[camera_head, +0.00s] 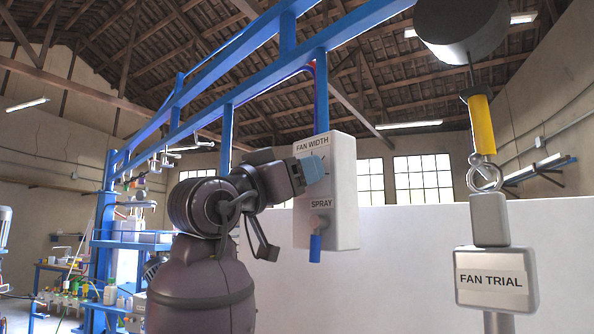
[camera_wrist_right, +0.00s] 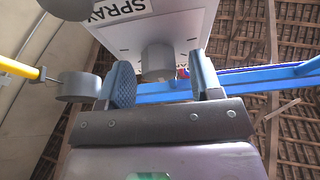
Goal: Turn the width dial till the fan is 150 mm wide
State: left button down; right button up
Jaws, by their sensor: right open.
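A white control box (camera_head: 342,215) hangs from the blue frame, labelled FAN WIDTH above and SPRAY below. My right gripper (camera_head: 314,169) is at the box's upper face and covers most of the width dial there. In the right wrist view, the grey round dial (camera_wrist_right: 158,62) stands between the two fingers of my right gripper (camera_wrist_right: 162,82). The jaws are open, with a visible gap on each side of the dial. A few tick marks show near the FAN WIDTH label, but the dial's setting cannot be read. My left gripper is out of view.
A blue spray handle (camera_head: 315,247) hangs below the SPRAY label, under my right gripper. A FAN TRIAL sign (camera_head: 492,281) stands to the right, below a hanging yellow handle (camera_head: 482,124). A blue overhead rail (camera_head: 215,107) runs behind my arm. A white panel (camera_head: 405,260) stands behind.

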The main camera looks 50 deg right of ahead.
jog(key=c, duration=0.9)
pick_arm(q)
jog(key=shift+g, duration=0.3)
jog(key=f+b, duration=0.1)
jog(key=b, duration=0.1)
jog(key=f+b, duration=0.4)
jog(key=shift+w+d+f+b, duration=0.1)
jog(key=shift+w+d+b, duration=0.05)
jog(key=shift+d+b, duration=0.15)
pick_arm(e)
jog(key=m+g+y, duration=0.1)
jog(key=m+g, duration=0.1)
jog(key=m, duration=0.2)
jog(key=m+g+y, duration=0.1)
jog(key=m+g, duration=0.1)
jog(key=m, duration=0.2)
jog(key=m+g, duration=0.2)
jog(key=m, duration=0.3)
jog(key=shift+w+y, duration=0.15)
jog(key=shift+y, duration=0.25)
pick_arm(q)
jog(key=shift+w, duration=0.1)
pick_arm(e)
jog(key=shift+m, duration=0.3)
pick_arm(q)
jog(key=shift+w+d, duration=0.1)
pick_arm(e)
jog(key=o, duration=0.9)
